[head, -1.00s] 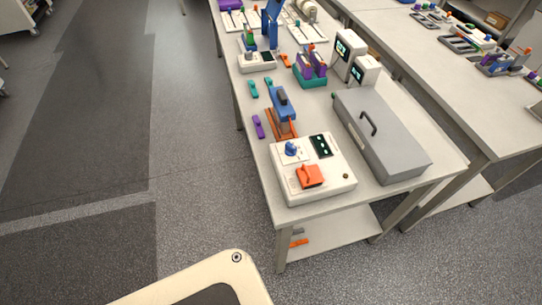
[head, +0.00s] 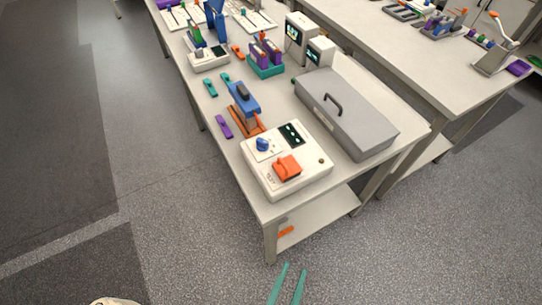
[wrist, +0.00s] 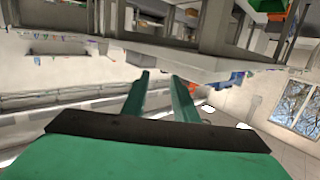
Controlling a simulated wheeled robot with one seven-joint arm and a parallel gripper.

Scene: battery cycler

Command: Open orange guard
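The orange guard (head: 286,168) sits on the front part of a white cycler box (head: 262,184) at the near end of the bench. It appears to lie down over the panel; what is under it is hidden. A blue knob (head: 263,144) and a dark display (head: 291,133) are on the same box. My gripper (head: 294,268) shows two teal fingers at the bottom of the head view, apart and empty, in front of the bench and well short of the box. The fingers also show apart in the wrist view (wrist: 160,85).
A grey lidded case (head: 347,112) stands right of the box. A blue and orange fixture (head: 245,110) stands behind it, with a purple piece (head: 224,126) to the left. Open floor (head: 180,200) lies left of the bench (head: 212,125). A second bench (head: 420,70) stands to the right.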

